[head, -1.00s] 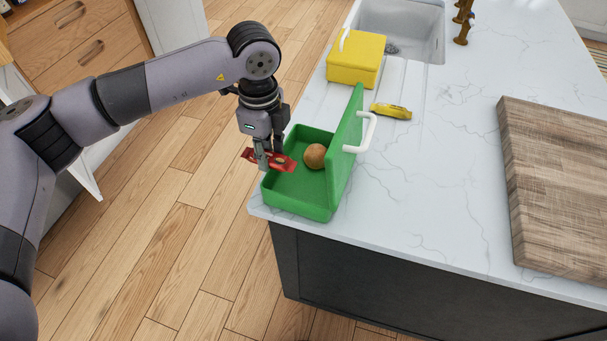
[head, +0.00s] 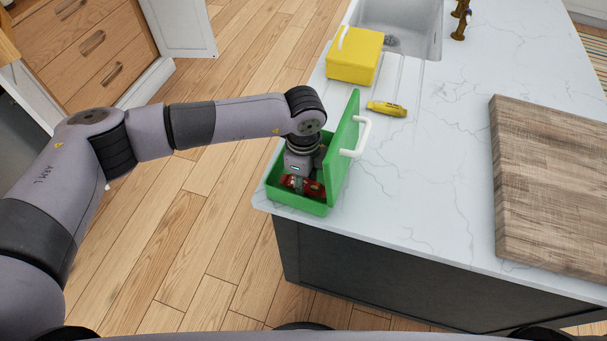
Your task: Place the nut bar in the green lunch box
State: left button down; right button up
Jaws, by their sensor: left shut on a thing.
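The green lunch box (head: 299,206) stands open near the corner of the counter, its lid (head: 345,150) upright on the right side with a white handle. My left gripper (head: 301,187) points down inside the box and is shut on the nut bar (head: 315,189), a red wrapped bar. The bar is low within the box walls; I cannot tell whether it touches the floor of the box. The round brown item in the box is hidden behind my gripper. My right gripper is not in view.
A closed yellow lunch box (head: 354,58) and a yellow wrapped bar (head: 387,109) lie farther back on the white counter (head: 430,180). A sink (head: 400,25) is behind them. A wooden board (head: 550,185) lies at the right. The counter between is clear.

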pick_arm(q)
jog(key=shift+f, duration=0.1)
jog(key=shift+f+b, duration=0.2)
jog(key=shift+b, duration=0.15)
jog(key=c, duration=1.3)
grip_release()
jog(key=shift+r, duration=0.15)
jog(key=shift+r+p, duration=0.25)
jog(key=shift+p, duration=0.1)
jog(key=shift+r, duration=0.3)
notch_tip(320, 180, up, 11)
jog(key=b, duration=0.3)
jog(key=shift+r, duration=0.1)
